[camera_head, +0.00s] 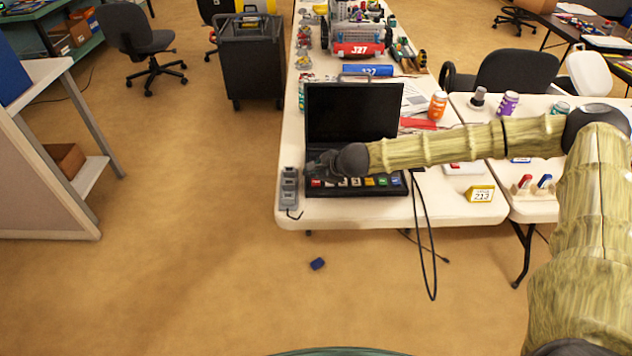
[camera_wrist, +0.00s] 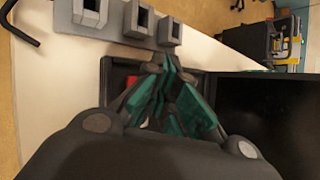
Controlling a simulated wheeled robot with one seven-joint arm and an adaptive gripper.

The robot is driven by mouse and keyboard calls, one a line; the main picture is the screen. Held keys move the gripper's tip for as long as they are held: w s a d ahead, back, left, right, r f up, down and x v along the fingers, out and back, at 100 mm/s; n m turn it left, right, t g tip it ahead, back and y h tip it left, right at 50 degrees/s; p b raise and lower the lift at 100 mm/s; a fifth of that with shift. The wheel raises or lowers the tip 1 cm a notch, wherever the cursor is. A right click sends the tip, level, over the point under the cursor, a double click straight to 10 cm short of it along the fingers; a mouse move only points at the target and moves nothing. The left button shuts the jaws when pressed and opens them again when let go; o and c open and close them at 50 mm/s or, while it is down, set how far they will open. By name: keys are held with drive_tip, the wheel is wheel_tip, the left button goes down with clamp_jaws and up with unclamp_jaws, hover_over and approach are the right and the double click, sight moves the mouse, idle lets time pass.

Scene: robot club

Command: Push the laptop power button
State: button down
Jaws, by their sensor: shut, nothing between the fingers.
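The laptop (camera_head: 352,112) stands open at the near end of the white table, its dark screen raised toward the back. Its black base carries a row of coloured keys (camera_head: 382,182) along the front edge. My gripper (camera_head: 318,165) is over the left part of the base, with the arm reaching in from the right. In the wrist view my gripper (camera_wrist: 168,68) is shut and empty, its green-sided fingers together over the left end of the base. The dark screen (camera_wrist: 270,115) also shows there at the right. The power button cannot be made out; my gripper covers part of the base.
A grey block with square sockets (camera_head: 289,188) stands just left of the laptop; it also shows in the wrist view (camera_wrist: 138,20). An orange bottle (camera_head: 437,106) and a yellow numbered sign (camera_head: 480,194) are to the right. A black cable (camera_head: 424,235) hangs off the front edge.

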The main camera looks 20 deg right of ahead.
sight(313, 183)
drive_tip(key=shift+f, duration=0.15)
idle(0.5)
drive_tip(key=shift+f+b, duration=0.3)
drive_tip(key=shift+b, duration=0.05)
drive_tip(key=shift+f+b, duration=0.35)
drive_tip(key=shift+f, duration=0.1)
idle(1.0)
drive_tip(key=shift+r, duration=0.15)
drive_tip(key=shift+r+p, duration=0.7)
drive_tip(key=shift+r, duration=0.1)
wheel_tip(313, 183, up, 6)
drive_tip(key=p, duration=0.4)
idle(0.3)
drive_tip(key=shift+f, duration=0.1)
